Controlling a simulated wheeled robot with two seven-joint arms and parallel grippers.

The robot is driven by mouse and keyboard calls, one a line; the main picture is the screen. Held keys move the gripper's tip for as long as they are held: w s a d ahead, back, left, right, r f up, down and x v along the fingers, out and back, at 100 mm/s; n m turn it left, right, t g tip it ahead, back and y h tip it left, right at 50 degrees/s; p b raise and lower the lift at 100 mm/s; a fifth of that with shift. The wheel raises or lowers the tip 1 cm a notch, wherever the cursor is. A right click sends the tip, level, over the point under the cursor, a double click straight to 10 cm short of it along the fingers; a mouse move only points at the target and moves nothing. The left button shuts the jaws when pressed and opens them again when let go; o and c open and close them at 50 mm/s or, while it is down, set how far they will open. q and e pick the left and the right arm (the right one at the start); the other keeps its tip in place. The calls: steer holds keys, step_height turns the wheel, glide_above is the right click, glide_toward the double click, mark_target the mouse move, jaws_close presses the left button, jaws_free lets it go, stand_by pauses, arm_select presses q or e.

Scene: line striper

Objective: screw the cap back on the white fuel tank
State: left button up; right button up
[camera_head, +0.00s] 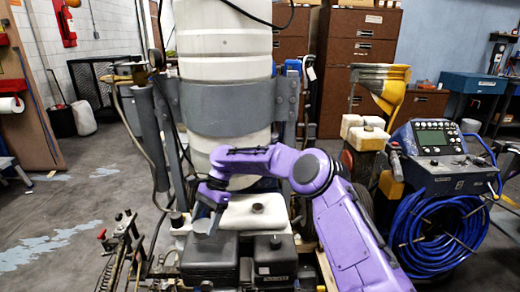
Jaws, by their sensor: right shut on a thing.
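The white fuel tank (262,217) sits low in the middle of the machine, behind a black engine housing. My left gripper is not in view.
A large white cylinder (225,70) with a grey band (232,108) stands just behind the tank. Black engine housings (212,258) are in front. Blue coiled hose (435,238) and a control panel (437,137) are at right. Open floor (65,215) lies at left.

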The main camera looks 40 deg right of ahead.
steer(key=d+r+m+t+p, duration=0.5)
steer(key=d+m+p, duration=0.4)
steer(key=d, duration=0.5)
arm_select(q)
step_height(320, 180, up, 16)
steer(key=p, duration=0.4)
arm_select(e)
steer(key=s+d+r+m+t+h, duration=0.1)
steer(key=d+m+h, duration=0.25)
steer(key=d, duration=0.45)
arm_select(q)
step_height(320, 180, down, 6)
steer(key=b, duration=0.6)
arm_select(e)
steer(key=shift+y, duration=0.35)
step_height(320, 180, down, 5)
steer(key=shift+r, duration=0.1)
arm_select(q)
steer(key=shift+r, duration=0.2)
arm_select(e)
steer(key=shift+a, duration=0.1)
arm_select(q)
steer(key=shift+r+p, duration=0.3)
steer(key=shift+p, duration=0.15)
arm_select(e)
steer(key=shift+r, duration=0.1)
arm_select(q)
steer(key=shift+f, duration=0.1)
arm_select(e)
steer(key=shift+f, duration=0.25)
